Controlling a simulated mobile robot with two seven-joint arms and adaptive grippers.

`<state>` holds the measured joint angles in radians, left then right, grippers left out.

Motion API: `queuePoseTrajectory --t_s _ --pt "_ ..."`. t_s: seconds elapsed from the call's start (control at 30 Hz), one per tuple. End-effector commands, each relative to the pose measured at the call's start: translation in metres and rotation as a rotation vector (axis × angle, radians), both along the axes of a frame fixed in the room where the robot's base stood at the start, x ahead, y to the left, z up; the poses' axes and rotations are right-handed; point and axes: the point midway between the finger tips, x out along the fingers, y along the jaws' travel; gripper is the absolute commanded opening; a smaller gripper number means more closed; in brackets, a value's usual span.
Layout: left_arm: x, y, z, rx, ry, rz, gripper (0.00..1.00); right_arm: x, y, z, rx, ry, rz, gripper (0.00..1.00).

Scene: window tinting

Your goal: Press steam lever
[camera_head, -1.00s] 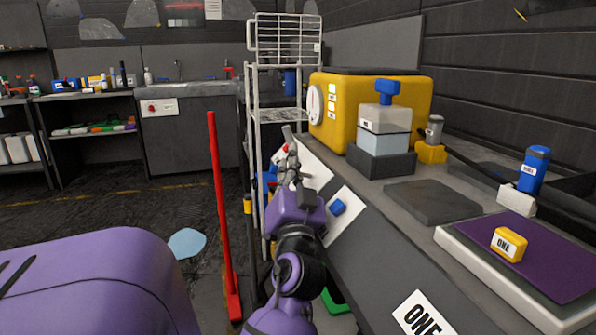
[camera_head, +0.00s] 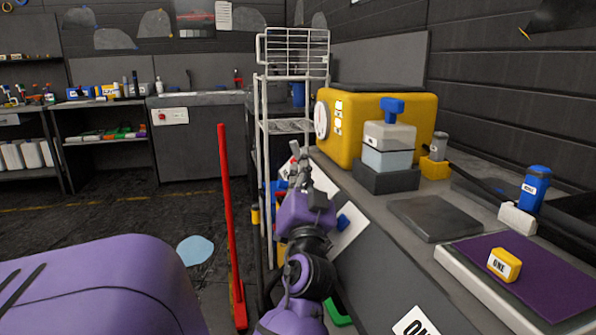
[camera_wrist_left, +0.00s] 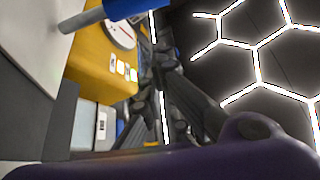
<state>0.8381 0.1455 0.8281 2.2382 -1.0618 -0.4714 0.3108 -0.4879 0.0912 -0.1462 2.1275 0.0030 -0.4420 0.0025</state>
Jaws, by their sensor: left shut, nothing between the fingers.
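A blue lever handle (camera_head: 343,221) shows on a white panel on the bench's front side, partly hidden behind my left wrist. In the left wrist view a blue handle (camera_wrist_left: 125,7) on a grey rod stands out from a pale panel at the upper left; it looks like the same lever. My left gripper (camera_head: 299,165) is shut and empty, pointing up and away beside the bench front. It also shows in the left wrist view (camera_wrist_left: 160,62), to the right of the handle and apart from it. My right gripper is not in view.
On the bench stand a yellow machine (camera_head: 372,112) with a round dial, a blue-topped bottle (camera_head: 388,138), a grey slab (camera_head: 435,217) and a yellow block (camera_head: 504,264). Floor farther left is open.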

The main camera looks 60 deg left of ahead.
Motion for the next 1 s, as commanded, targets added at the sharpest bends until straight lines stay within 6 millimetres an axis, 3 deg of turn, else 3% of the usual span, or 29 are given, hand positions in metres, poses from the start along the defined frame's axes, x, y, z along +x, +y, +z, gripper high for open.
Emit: queuePoseTrajectory --t_s 0.03,0.1,0.2,0.5,1.0 --pt "0.0 0.002 0.018 0.001 -0.007 -0.001 0.0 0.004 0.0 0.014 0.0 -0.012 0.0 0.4" --pt "-0.006 -0.016 -0.006 -0.006 0.0 -0.003 0.0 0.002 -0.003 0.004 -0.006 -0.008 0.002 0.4" --pt "-0.015 -0.034 -0.02 -0.005 0.001 -0.003 0.0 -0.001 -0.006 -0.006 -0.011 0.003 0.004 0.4" --pt "-0.032 -0.072 -0.04 -0.001 0.0 -0.002 0.0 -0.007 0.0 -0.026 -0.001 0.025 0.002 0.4" --pt "-0.036 -0.078 -0.041 0.0 -0.001 -0.001 0.0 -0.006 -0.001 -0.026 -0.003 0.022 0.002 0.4"
